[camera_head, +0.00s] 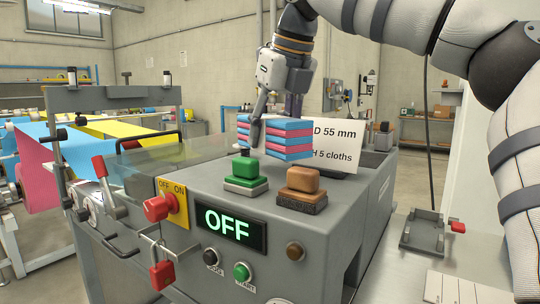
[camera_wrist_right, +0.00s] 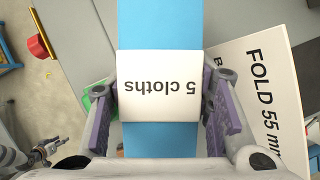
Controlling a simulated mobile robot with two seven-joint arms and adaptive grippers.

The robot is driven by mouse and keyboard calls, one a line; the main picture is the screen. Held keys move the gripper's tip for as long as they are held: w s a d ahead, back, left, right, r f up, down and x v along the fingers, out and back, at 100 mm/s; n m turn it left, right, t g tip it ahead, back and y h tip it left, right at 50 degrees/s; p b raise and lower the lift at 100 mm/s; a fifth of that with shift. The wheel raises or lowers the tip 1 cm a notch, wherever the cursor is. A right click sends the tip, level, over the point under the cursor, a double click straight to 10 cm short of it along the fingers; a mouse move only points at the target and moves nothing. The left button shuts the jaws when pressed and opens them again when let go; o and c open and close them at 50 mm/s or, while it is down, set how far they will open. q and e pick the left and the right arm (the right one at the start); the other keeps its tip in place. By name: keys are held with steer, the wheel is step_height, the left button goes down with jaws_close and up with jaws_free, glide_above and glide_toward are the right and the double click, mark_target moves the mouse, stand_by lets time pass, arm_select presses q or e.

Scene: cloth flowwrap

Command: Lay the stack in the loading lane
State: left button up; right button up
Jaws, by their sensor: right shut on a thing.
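The stack (camera_head: 290,141) is folded blue and pink cloths in layers. In the right wrist view a white band (camera_wrist_right: 157,84) reading "5 cloths" wraps its blue top. My right gripper (camera_head: 258,130) comes down from above and is shut on the stack, with a finger on each side of the band. The stack is level, behind the green button; I cannot tell whether its underside touches anything. I cannot make out the loading lane for certain. A small gripper-like part (camera_wrist_right: 62,150) at the lower left of the wrist view looks like my left gripper; its jaws are unclear.
The grey machine (camera_head: 330,222) carries a green button (camera_head: 246,168), a brown button (camera_head: 302,179), an OFF display (camera_head: 230,226) and a red switch (camera_head: 157,208). A white sign (camera_head: 346,145) stands close behind the stack. A grey fixture (camera_head: 423,232) stands on the right-hand table.

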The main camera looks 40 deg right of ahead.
mark_target(266, 172)
steer(key=x, duration=0.4)
steer(key=shift+s+d+f, duration=0.15)
steer(key=shift+d, duration=0.1)
steer(key=shift+f, duration=0.25)
steer(key=shift+f, duration=0.2)
steer(key=o, duration=0.8)
steer(key=shift+o, duration=0.2)
